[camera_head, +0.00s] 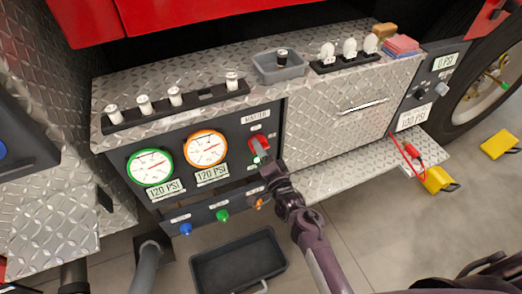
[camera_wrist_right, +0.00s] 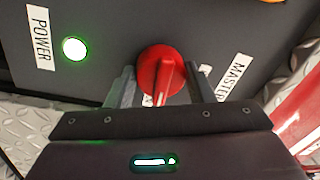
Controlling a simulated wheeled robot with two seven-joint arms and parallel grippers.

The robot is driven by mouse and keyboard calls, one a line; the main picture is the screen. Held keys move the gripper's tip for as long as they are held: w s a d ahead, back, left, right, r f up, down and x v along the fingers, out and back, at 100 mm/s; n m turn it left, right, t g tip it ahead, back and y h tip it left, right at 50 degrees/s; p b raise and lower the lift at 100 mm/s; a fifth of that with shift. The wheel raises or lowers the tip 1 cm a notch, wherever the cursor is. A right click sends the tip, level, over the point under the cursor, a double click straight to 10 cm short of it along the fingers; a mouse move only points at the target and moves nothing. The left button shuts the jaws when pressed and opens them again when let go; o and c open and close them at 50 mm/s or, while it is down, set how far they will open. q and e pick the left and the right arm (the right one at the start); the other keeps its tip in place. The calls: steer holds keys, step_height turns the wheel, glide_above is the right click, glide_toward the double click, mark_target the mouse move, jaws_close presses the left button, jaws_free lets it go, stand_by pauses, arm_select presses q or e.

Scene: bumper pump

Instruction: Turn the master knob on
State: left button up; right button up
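The red master knob (camera_head: 262,143) sits on the dark control panel, right of the orange-ringed gauge, under a label reading MASTER. In the right wrist view the red knob (camera_wrist_right: 160,70) has a raised grip ridge, near the MASTER label (camera_wrist_right: 234,76). My right gripper (camera_head: 263,158) is at the knob. In the wrist view its two fingers (camera_wrist_right: 160,88) stand apart on either side of the knob, with gaps visible, so it is open around it. A round light (camera_wrist_right: 75,49) beside the POWER label (camera_wrist_right: 40,38) glows green. My left gripper is not in view.
The green-ringed gauge (camera_head: 150,165) and orange-ringed gauge (camera_head: 205,149) are left of the knob. A lower strip holds blue, green and orange knobs. A grey tray (camera_head: 280,68) stands on the ledge above; a black bin (camera_head: 238,262) is on the floor. Yellow chocks (camera_head: 500,144) lie right.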

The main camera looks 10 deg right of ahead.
steer(key=o, duration=0.4)
steer(key=shift+o, duration=0.2)
steer(key=v, duration=0.7)
steer(key=shift+s, duration=0.4)
